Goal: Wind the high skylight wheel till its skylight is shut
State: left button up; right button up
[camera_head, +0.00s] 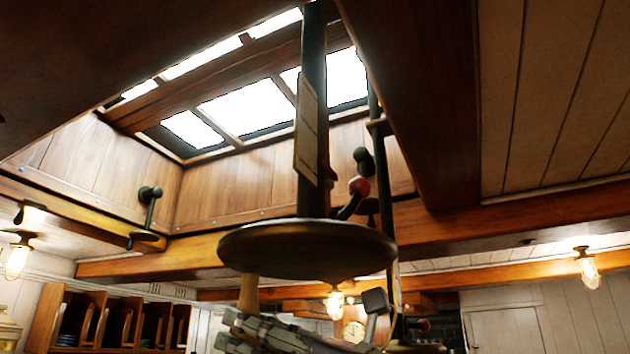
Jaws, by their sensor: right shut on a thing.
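The high skylight wheel (307,249) is a dark round disc seen from below, at the foot of a thick dark shaft (313,95). A light wooden handle (248,292) hangs from its left underside. My right gripper (238,333) is just below the disc, shut on the lower end of this handle. The fingertips are partly hidden at the contact. The skylight (250,108) is overhead, with bright panes in wooden frames; I cannot tell how far open it is. My left gripper is out of view.
A thinner shaft (393,215) stands right of the wheel. Small dark cranks, one on the left well wall (148,212) and one with a red part (359,186), are nearby. Ceiling beams (500,225) run around the well. Wall lamps and a shelf (110,318) are farther off.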

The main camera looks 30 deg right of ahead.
jog(key=d, duration=0.8)
jog(key=s+d+b, duration=0.3)
jog(key=s+d, duration=0.2)
jog(key=s, duration=0.3)
jog(key=shift+d, duration=0.25)
jog(key=shift+s+r, duration=0.1)
jog(key=shift+s, duration=0.05)
jog(key=s, duration=0.1)
jog(key=s+a, duration=0.1)
jog(key=s, duration=0.1)
jog(key=s+a, duration=0.1)
jog(key=shift+s+a, duration=0.25)
jog(key=shift+s, duration=0.15)
jog(key=shift+a, duration=0.1)
